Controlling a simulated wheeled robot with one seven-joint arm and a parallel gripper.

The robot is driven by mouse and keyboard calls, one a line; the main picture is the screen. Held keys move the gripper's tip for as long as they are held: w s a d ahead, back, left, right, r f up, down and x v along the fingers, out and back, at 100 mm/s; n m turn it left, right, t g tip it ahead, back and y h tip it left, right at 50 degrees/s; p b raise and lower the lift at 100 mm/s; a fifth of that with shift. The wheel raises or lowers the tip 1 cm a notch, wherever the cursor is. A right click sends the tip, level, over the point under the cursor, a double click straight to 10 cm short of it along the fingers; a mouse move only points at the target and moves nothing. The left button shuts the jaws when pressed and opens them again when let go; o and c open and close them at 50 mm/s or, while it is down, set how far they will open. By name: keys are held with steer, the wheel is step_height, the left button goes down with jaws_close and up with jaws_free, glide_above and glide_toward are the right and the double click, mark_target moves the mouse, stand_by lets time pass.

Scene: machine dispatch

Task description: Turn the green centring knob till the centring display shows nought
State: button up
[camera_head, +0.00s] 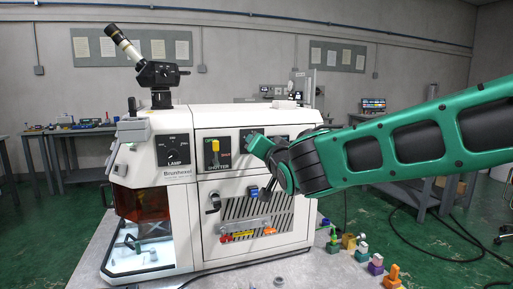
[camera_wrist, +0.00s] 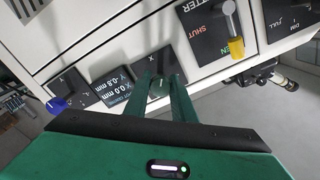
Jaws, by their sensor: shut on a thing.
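My gripper (camera_wrist: 160,82) is shut on the green centring knob (camera_wrist: 158,89), which sits on the dark panel marked X (camera_wrist: 148,72). The fingers cover most of the knob. The centring display (camera_wrist: 116,87) is beside that panel in the wrist view, upside down. It seems to read X 0.0 mm and Y about -0.8 mm, though the small digits are hard to tell. A blue knob (camera_wrist: 57,104) is on the panel past the display. In the head view my gripper (camera_head: 256,146) is at the machine's front, right of the shutter panel, and hides the display.
The white machine (camera_head: 222,170) stands on a grey table (camera_head: 95,255). The shutter lever with its yellow end (camera_wrist: 236,46) is close to my fingers. A blue-tipped handle (camera_head: 253,191) is below my gripper. Several small coloured pieces (camera_head: 376,264) stand at the table's right.

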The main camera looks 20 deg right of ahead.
steer(key=shift+d, duration=0.2)
steer(key=o, duration=1)
steer(key=shift+c, duration=0.2)
steer(key=shift+o, duration=0.3)
steer(key=shift+a, duration=0.1)
steer(key=s, duration=1)
steer(key=shift+s, duration=0.35)
steer(key=shift+f, duration=0.15)
